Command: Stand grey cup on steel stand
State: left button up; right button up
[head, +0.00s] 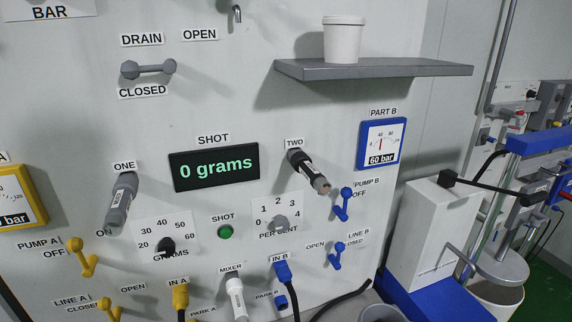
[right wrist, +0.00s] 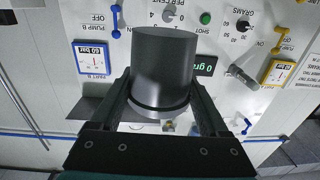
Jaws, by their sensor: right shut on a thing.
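In the right wrist view, which is upside down, my right gripper (right wrist: 160,88) is shut on the grey cup (right wrist: 163,62), with a finger on either side. The cup is a dark grey cylinder with a black band and a paler ring at the end nearer the gripper. In the head view a pale grey round shape (head: 380,313) is cut off by the bottom edge; I cannot tell whether it is the cup. I cannot make out the steel stand in either view. My left gripper is not in view.
The white panel carries the shot display (head: 214,167), knobs, blue and yellow valve levers and hoses. A grey shelf (head: 400,70) juts out at upper right with a white tub (head: 344,40) on it. A white box (head: 420,240) and drum equipment stand at right.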

jog(key=m+h, duration=0.1)
jog(key=h, duration=0.1)
jog(key=w+d+r+m+t+h, duration=0.1)
jog(key=h, duration=0.1)
jog(key=m+h, duration=0.2)
jog(key=shift+w+d+r, duration=0.15)
jog(key=shift+d+r, duration=0.1)
jog(key=shift+d+f+m+h+b, duration=0.1)
jog(key=shift+f+m+h+b, duration=0.25)
jog(key=shift+h, duration=0.25)
notch_tip(320, 180, down, 23)
jog(key=b, duration=2.2)
jog(key=shift+r+b, duration=0.2)
jog(key=shift+b, duration=0.15)
jog(key=shift+w, duration=0.1)
